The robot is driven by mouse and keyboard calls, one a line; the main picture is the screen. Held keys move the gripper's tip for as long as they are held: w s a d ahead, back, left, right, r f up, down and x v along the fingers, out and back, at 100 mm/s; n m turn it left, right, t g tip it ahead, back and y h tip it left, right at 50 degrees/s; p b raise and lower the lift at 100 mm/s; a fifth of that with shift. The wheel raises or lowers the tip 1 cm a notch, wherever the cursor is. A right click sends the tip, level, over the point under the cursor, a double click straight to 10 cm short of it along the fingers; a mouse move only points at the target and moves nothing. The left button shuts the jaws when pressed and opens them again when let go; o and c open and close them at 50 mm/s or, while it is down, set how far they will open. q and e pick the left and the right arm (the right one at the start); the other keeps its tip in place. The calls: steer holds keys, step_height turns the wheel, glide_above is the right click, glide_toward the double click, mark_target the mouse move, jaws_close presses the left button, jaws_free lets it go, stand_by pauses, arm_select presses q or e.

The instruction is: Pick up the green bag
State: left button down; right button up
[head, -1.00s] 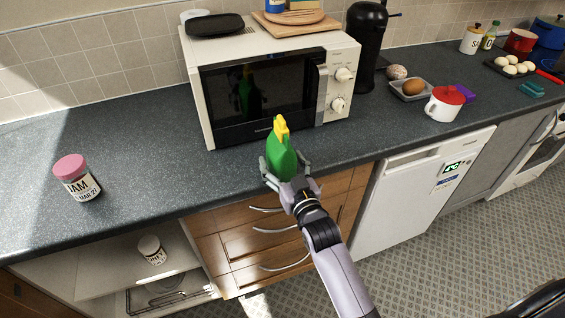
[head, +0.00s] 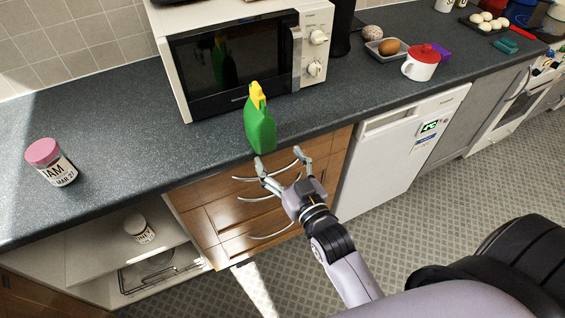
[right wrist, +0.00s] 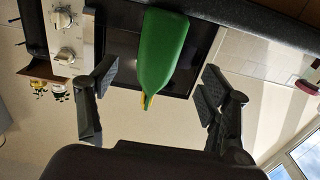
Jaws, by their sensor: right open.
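No green bag shows in these frames. A green bottle (head: 260,128) with a yellow spray top stands upright at the counter's front edge, before the microwave. It also shows in the right wrist view (right wrist: 160,50), upside down, between the fingers in the picture but beyond them. My right gripper (head: 282,163) is open and empty in front of the drawers, below and to the right of the bottle, and does not appear to touch it. My left gripper is not in view.
A microwave (head: 240,62) stands behind the bottle. A pink-lidded jam jar (head: 50,163) is at the left of the counter (head: 120,118). A red-lidded white mug (head: 421,66) and a tray with an egg (head: 389,47) are at the right. Open shelves lie below left.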

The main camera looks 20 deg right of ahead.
steer(key=shift+s, duration=0.5)
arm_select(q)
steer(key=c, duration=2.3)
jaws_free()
arm_select(e)
steer(key=shift+f, duration=0.1)
